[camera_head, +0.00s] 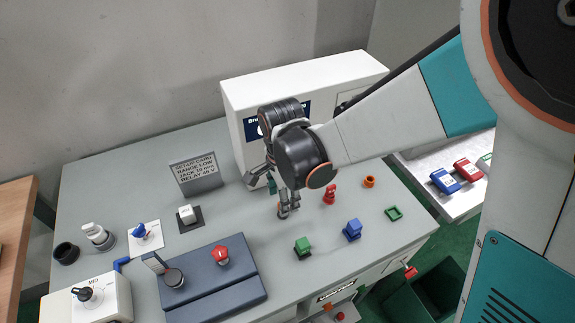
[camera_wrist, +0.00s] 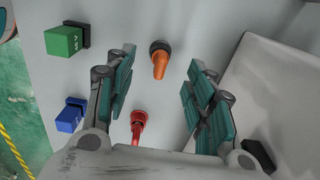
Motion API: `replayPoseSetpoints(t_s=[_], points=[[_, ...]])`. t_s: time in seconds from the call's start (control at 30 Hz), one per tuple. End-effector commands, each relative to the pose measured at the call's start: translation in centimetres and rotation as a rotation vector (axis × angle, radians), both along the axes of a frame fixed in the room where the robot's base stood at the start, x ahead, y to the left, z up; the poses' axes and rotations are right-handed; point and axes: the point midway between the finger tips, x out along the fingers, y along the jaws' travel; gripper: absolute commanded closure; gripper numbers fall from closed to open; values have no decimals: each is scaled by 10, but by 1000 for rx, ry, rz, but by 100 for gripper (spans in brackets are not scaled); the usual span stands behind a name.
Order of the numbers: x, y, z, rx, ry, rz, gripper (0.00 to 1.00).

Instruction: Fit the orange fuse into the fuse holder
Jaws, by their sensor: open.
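The orange fuse (camera_wrist: 160,64) shows in the wrist view as a tapered cylinder with a dark round piece at its upper end. It lies between and beyond my open fingers, apart from both. My gripper (camera_wrist: 160,98) is open and empty in the wrist view. I cannot tell for certain which item is the fuse holder.
A red piece (camera_head: 330,194), a blue block (camera_head: 353,229) and a green block (camera_head: 303,245) stand near the gripper. A white cabinet (camera_head: 237,118) stands behind; a blue-grey base (camera_head: 212,285) lies front left.

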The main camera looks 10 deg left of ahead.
Motion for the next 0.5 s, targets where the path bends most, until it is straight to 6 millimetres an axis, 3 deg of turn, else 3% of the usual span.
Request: replayPoseSetpoints(t_s=[0.5], points=[[0, 0, 25, 0, 0, 0, 51]])
